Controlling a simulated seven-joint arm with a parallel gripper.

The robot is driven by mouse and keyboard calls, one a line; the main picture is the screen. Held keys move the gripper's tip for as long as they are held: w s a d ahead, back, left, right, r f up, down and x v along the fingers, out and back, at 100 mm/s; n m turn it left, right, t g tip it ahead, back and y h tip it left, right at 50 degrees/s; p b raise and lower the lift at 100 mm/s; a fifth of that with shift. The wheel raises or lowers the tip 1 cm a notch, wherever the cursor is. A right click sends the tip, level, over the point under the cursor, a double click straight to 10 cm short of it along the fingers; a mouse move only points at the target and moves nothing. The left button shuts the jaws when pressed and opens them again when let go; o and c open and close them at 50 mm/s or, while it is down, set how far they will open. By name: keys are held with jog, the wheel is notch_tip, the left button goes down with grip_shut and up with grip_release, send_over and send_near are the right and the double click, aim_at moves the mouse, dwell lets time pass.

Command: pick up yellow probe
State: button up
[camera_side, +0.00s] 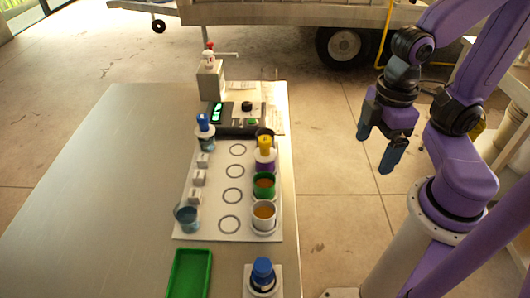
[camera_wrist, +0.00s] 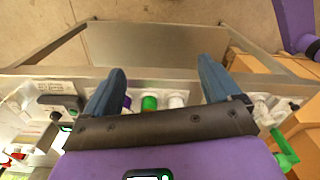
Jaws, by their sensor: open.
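The yellow probe (camera_side: 265,143) stands upright in the side view, its yellow top showing above a white and purple cup (camera_side: 265,161). This cup is at the far end of the right column on the white board. My gripper (camera_side: 377,150) is open and empty, to the right of the table and apart from the probe. Its two blue fingers point down. In the wrist view my gripper (camera_wrist: 163,80) has its fingers spread wide with nothing between the tips. Small purple, green and white cups show beyond them there; I cannot make out the probe in that view.
On the white board (camera_side: 217,222) are a green cup (camera_side: 264,186), a white cup (camera_side: 264,216), a blue-topped probe (camera_side: 203,124) and a glass cup (camera_side: 187,217). A green tray (camera_side: 190,274) and a blue-capped item (camera_side: 262,271) are nearer. A device stands behind. The table's left side is clear.

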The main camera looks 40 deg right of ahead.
jog(key=w+a+r+m, duration=0.3)
jog(key=w+a+m, duration=0.3)
jog(key=w+m, duration=0.65)
jog(key=r+m, duration=0.2)
jog(key=m, duration=1.5)
send_over(265, 152)
jog(key=f, duration=0.7)
jog(key=d+f, duration=0.1)
jog(key=f, duration=0.3)
jog(key=shift+w+f, duration=0.15)
jog(key=shift+w, duration=0.05)
jog(key=shift+w+f, duration=0.15)
jog(key=shift+f, duration=1.35)
jog(key=shift+w+f, duration=0.1)
jog(key=shift+f, duration=1.4)
jog(key=c, duration=1.3)
jog(key=shift+o, duration=0.2)
jog(key=shift+r, duration=0.15)
